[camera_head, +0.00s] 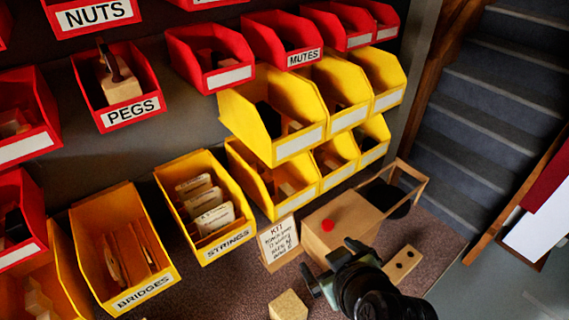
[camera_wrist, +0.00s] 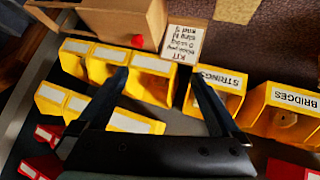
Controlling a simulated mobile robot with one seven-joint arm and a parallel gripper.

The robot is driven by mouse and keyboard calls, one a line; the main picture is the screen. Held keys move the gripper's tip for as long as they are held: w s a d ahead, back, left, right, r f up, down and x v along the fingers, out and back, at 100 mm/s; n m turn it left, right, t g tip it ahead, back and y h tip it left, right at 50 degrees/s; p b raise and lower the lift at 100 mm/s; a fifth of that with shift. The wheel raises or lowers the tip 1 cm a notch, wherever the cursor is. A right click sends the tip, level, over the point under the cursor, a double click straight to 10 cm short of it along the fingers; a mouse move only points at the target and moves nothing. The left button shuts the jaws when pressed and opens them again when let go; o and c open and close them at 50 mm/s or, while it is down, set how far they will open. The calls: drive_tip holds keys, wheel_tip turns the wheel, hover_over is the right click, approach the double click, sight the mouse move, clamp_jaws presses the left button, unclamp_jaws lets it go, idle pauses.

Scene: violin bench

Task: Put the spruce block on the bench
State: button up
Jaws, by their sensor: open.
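Two pale wooden blocks could be the spruce block; I cannot tell which is. One block (camera_head: 121,91) sits in the red PEGS bin (camera_head: 132,112), with a dark peg-like piece against it. Another block (camera_head: 288,305) rests on the brown speckled bench (camera_head: 425,238) at the bottom of the head view. My gripper (camera_head: 330,261) is open above the bench, right of that block and in front of the KIT card. In the wrist view my gripper (camera_wrist: 158,78) has its fingers apart, with nothing between the tips. Neither block is clear in the wrist view.
The KIT card (camera_head: 279,243) stands beside a wooden box (camera_head: 340,222) with a red spot. A holed wooden piece (camera_head: 402,263) lies right of my gripper. Yellow STRINGS (camera_head: 228,246) and BRIDGES (camera_head: 143,292) bins stand left. Red and yellow bins fill the back; stairs (camera_head: 490,110) are right.

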drive_tip(key=w+a+r+m+t+h, duration=0.1)
drive_tip(key=w+r+t, duration=0.15)
drive_tip(key=r, duration=0.65)
drive_tip(key=w+a+r+t, duration=0.1)
drive_tip(key=r+t, duration=0.3)
drive_tip(key=r, duration=0.5)
drive_tip(key=w+a+r+m+t+h, duration=0.1)
drive_tip(key=w+r+t, duration=0.15)
drive_tip(key=r, duration=0.65)
drive_tip(key=s+a+r+m+t, duration=0.2)
drive_tip(key=s+r+t, duration=0.2)
drive_tip(key=r, duration=0.7)
drive_tip(key=s+a+r+m+t, duration=0.1)
drive_tip(key=s+a+r+t, duration=0.2)
drive_tip(key=r, duration=0.8)
drive_tip(key=s+t, duration=0.2)
drive_tip(key=s, duration=0.2)
drive_tip(key=shift+s+a+r+m+y, duration=0.3)
drive_tip(key=shift+s+r+m+y, duration=0.1)
